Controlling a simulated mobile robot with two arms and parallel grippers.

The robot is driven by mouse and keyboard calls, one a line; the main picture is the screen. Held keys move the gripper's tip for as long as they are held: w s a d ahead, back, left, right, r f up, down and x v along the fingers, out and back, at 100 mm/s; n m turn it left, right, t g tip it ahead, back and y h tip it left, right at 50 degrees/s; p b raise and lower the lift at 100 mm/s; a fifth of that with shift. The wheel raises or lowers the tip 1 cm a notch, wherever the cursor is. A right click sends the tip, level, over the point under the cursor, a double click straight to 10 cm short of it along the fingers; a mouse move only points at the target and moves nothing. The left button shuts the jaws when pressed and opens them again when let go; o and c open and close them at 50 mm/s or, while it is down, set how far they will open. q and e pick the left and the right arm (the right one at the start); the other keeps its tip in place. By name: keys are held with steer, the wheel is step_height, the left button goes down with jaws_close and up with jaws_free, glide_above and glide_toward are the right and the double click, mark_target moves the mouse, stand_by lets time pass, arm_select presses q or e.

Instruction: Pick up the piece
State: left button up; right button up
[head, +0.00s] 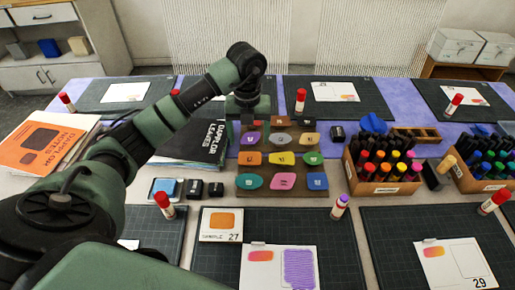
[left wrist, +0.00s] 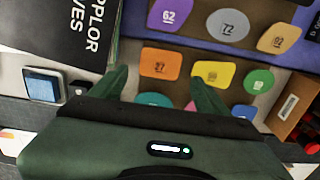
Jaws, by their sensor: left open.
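Several coloured, numbered pieces lie in rows on a brown board (head: 268,203). The orange piece (head: 250,158), marked 27 in the left wrist view (left wrist: 160,63), is at the left of the middle row, beside a yellow piece (head: 280,159). A purple piece (head: 250,138) is behind it and a teal piece (head: 250,182) in front. My left gripper (head: 247,117) is open and empty, at the back edge of the board in the head view. In the left wrist view its fingers (left wrist: 160,88) frame the orange and teal pieces from above, apart from them. My right gripper is out of view.
A card (head: 221,235) reading 27 with an orange swatch lies in front of the board. Small dark blocks (head: 216,189) sit left of the board.

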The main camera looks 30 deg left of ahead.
mark_target(250, 158)
arm_select(q)
steer(key=shift+s+f, duration=0.45)
steer(key=shift+f, duration=0.35)
steer(key=shift+w+d+f+p, duration=0.1)
steer(key=shift+f+p, duration=0.1)
steer(key=shift+f, duration=0.65)
steer(key=shift+w+a+f+p, duration=0.1)
steer(key=shift+f+p, duration=0.15)
steer(key=shift+f, duration=0.6)
steer(key=shift+w+d+f+p, duration=0.1)
steer(key=shift+f+p, duration=0.1)
steer(key=shift+f, duration=0.65)
steer(key=shift+f, duration=0.25)
steer(key=shift+c, duration=0.3)
steer(key=c, duration=0.5)
